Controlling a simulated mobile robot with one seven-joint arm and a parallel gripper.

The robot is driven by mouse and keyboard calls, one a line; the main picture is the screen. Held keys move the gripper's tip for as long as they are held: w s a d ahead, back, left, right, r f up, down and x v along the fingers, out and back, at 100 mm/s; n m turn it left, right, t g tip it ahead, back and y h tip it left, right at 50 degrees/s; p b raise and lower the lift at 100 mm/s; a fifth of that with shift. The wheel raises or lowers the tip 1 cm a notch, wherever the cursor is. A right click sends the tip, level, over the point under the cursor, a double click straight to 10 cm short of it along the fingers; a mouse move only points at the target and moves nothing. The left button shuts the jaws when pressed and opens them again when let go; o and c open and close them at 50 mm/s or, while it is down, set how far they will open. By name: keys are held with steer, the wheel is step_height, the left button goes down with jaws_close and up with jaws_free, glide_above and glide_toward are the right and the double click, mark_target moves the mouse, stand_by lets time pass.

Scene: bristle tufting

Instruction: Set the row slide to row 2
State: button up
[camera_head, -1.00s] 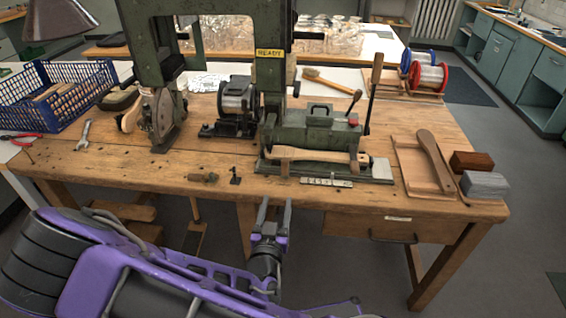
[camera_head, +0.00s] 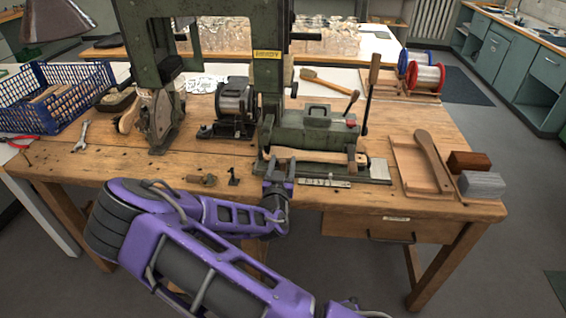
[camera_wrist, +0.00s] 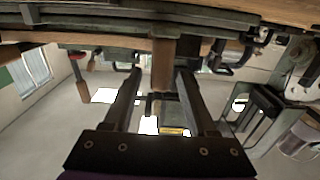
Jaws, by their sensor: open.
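The green machine (camera_head: 315,128) stands on the bench, with a long wooden brush handle (camera_head: 318,154) lying along its front. A small metal strip with marks (camera_head: 336,183) sits at the machine's front edge; its marks are too small to read. My gripper (camera_head: 275,163) is at the machine's front left, just left of this strip. In the wrist view, which looks upside down, a short wooden peg (camera_wrist: 163,62) shows between the open fingers of my gripper (camera_wrist: 158,75). Gaps show at both sides of the peg, and I cannot tell whether a finger touches it. The slide's row setting is not readable.
A wooden tray (camera_head: 405,165) and two blocks, brown (camera_head: 469,161) and grey (camera_head: 482,185), lie to the right. Small parts (camera_head: 202,181) lie left of my gripper. A tall green frame (camera_head: 272,75) rises behind it. A blue crate (camera_head: 60,88) stands far left.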

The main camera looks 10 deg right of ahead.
steer(key=shift+w, duration=0.2)
jaws_close()
stand_by(1.4)
